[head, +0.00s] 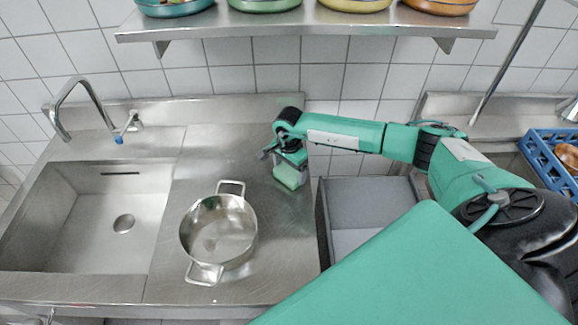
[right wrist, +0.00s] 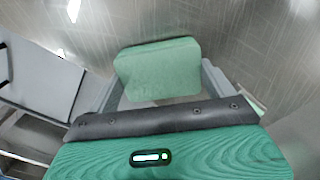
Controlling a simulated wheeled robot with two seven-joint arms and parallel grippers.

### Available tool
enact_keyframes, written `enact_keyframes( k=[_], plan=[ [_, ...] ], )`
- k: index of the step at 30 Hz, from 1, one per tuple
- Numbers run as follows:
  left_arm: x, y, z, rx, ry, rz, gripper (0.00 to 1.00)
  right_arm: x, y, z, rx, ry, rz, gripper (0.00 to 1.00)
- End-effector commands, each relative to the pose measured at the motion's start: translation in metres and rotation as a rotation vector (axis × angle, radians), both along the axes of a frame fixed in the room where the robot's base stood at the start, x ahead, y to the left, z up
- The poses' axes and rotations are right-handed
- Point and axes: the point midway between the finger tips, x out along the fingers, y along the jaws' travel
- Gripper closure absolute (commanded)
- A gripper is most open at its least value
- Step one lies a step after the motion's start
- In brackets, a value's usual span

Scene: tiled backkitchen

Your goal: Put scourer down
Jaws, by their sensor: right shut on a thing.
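The scourer (head: 287,177) is a small light-green block at the back right of the steel counter. My right gripper (head: 288,163) is shut on it and points down over the counter. The right wrist view shows the scourer (right wrist: 158,70) between the two grey fingers. I cannot tell whether its underside touches the steel. My left gripper is not in view.
A steel pot (head: 218,232) with two handles stands on the counter, left of and nearer than the scourer. A sink (head: 90,215) with a tap lies left. A grey open bin (head: 372,190) is right of the counter. A shelf (head: 300,24) with bowls hangs above.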

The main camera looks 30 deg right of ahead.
Motion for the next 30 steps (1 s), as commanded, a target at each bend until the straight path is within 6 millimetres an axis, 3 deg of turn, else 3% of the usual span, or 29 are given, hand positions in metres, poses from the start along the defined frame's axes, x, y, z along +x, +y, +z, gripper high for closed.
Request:
enact_keyframes(
  k=[11,12,14,25,30],
  plan=[
    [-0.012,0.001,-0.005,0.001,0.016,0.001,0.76,0.001,0.0,-0.007,0.0,-0.002,0.0,0.33],
    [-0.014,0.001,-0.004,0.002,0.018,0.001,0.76,0.001,0.0,-0.006,0.0,-0.002,0.0,0.11],
    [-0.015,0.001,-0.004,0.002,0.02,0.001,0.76,0.0,0.0,-0.005,0.0,-0.002,0.0,0.0],
    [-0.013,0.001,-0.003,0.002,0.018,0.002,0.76,0.001,0.0,0.001,0.001,-0.004,0.0,0.0],
    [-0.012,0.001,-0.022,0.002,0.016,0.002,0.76,0.002,-0.001,0.031,0.001,-0.007,0.001,0.0]
  ],
)
